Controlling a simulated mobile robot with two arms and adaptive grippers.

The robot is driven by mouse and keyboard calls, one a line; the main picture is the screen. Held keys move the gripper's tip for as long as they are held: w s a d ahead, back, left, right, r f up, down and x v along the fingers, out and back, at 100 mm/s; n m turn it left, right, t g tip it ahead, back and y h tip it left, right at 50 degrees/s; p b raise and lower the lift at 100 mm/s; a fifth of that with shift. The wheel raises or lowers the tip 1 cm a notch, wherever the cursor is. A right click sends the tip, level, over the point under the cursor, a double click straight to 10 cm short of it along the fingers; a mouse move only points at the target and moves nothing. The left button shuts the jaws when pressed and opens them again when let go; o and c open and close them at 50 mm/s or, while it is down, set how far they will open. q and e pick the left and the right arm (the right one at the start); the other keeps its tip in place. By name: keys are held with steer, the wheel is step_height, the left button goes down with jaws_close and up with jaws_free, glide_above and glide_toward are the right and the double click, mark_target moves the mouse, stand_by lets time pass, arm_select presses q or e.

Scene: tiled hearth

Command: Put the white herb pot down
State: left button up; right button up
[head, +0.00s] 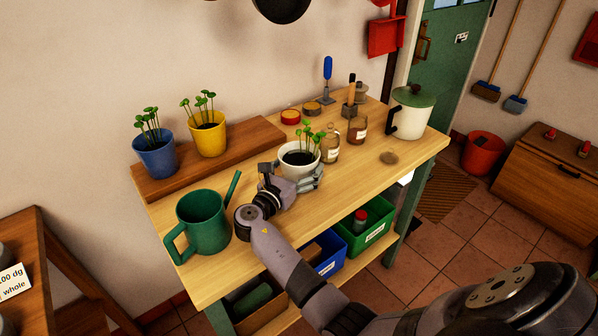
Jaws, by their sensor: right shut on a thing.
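The white herb pot (299,160), with dark soil and green seedlings, is upright over the middle of the wooden workbench (360,185). My right gripper (295,175) is shut on it, with fingers around its near side and right side. The gripper hides the pot's lower part, so I cannot tell whether its base touches the bench. My left gripper is not in view.
A blue pot (156,160) and a yellow pot (208,138) stand on a raised board (240,144). A green watering can (204,225) is front left; glass bottles (330,145) stand close right of the white pot. A cream lidded canister (411,118) is far right.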

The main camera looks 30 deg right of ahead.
steer(key=c, duration=0.8)
steer(key=shift+r, duration=0.1)
steer(key=shift+c, duration=0.7)
steer(key=shift+r, duration=0.1)
